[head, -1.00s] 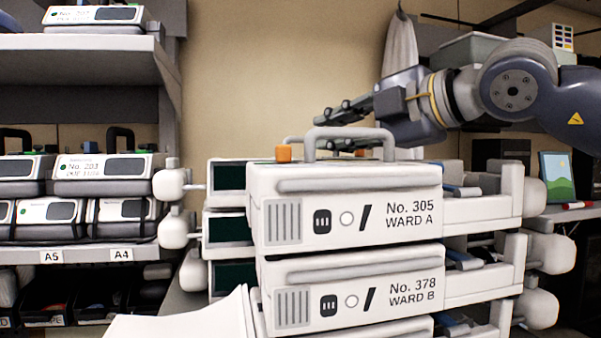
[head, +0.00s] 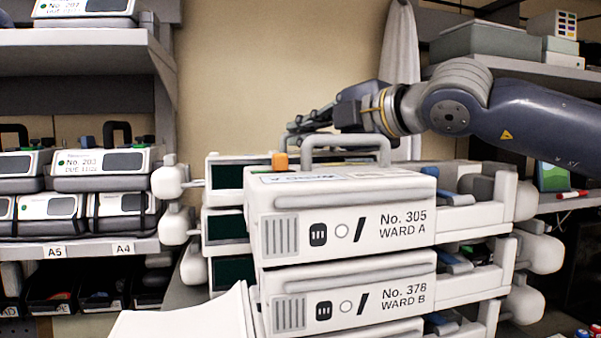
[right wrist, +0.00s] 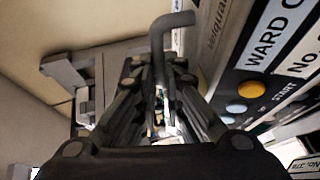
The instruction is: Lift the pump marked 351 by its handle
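The number 351 is not readable in either view. In the head view, a white pump marked No. 305 WARD A (head: 340,235) tops a stack, above one marked No. 378 WARD B (head: 345,302). A grey handle (head: 345,138) stands on the top unit. My right gripper (head: 298,133) is level with the handle, partly behind it, fingers pointing left. In the right wrist view, a grey bent handle (right wrist: 168,24) reaches down between the fingertips, which look apart; contact is unclear. A label there reads WARD C (right wrist: 272,32), its number cut off. My left gripper is out of view.
White round knobs (head: 170,183) flank the stack. A shelf at left holds several pumps, one marked No. 203 (head: 105,162). A shelf at right holds grey boxes (head: 485,42). Bare wall is behind the handle.

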